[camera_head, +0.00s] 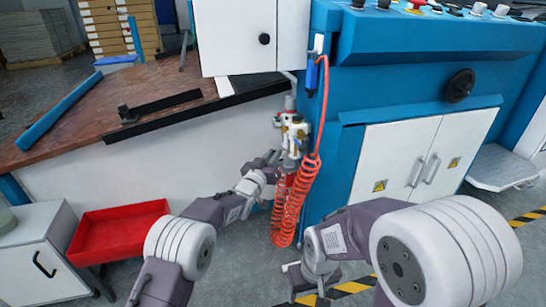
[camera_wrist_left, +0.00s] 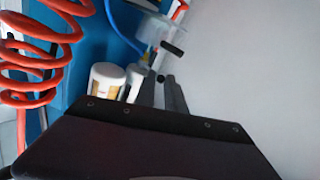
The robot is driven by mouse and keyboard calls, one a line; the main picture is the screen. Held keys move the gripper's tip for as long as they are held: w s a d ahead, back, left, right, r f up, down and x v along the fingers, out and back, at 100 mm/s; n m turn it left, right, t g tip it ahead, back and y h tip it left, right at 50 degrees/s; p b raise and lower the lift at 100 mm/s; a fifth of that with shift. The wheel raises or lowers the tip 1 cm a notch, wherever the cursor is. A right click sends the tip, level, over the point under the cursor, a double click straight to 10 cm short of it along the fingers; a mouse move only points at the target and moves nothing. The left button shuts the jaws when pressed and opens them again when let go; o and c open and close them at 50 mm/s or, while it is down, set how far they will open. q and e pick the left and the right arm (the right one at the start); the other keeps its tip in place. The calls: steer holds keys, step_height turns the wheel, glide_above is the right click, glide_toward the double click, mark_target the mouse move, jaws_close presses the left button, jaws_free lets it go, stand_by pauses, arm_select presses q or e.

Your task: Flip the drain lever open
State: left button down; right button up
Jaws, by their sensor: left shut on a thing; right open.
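The white air-line unit (camera_head: 293,130) with its cups and fittings hangs on the side of the blue machine. My left gripper (camera_head: 271,157) reaches up to its lower left side. In the left wrist view, the left gripper's dark fingers (camera_wrist_left: 161,84) are close together beside white cylinders (camera_wrist_left: 107,80). A small dark piece, apparently the drain lever (camera_wrist_left: 160,78), shows at the fingertips; most of it is hidden. A black fitting (camera_wrist_left: 172,48) sits just beyond them. My right gripper (camera_head: 306,292) is low near the floor, open and away from the unit.
A coiled red hose (camera_head: 290,205) hangs just right of my left gripper. The blue machine (camera_head: 410,80) with white cabinet doors (camera_head: 395,165) stands to the right. A red tray (camera_head: 118,232) is at the left, below a brown table (camera_head: 90,125).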

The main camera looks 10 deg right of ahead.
arm_select(q)
steer(key=n+t+y+p, duration=0.1)
steer(key=y, duration=0.1)
steer(key=s+d+n+t+y+p, duration=0.1)
steer(key=y, duration=0.1)
steer(key=s+n+t+y+p, duration=0.1)
steer(key=n+p, duration=0.1)
steer(key=shift+d+r+y, duration=0.15)
steer(key=shift+d+y, duration=0.2)
steer(key=shift+y, duration=0.05)
steer(key=c, duration=1.4)
jaws_free()
steer(key=shift+c, duration=0.2)
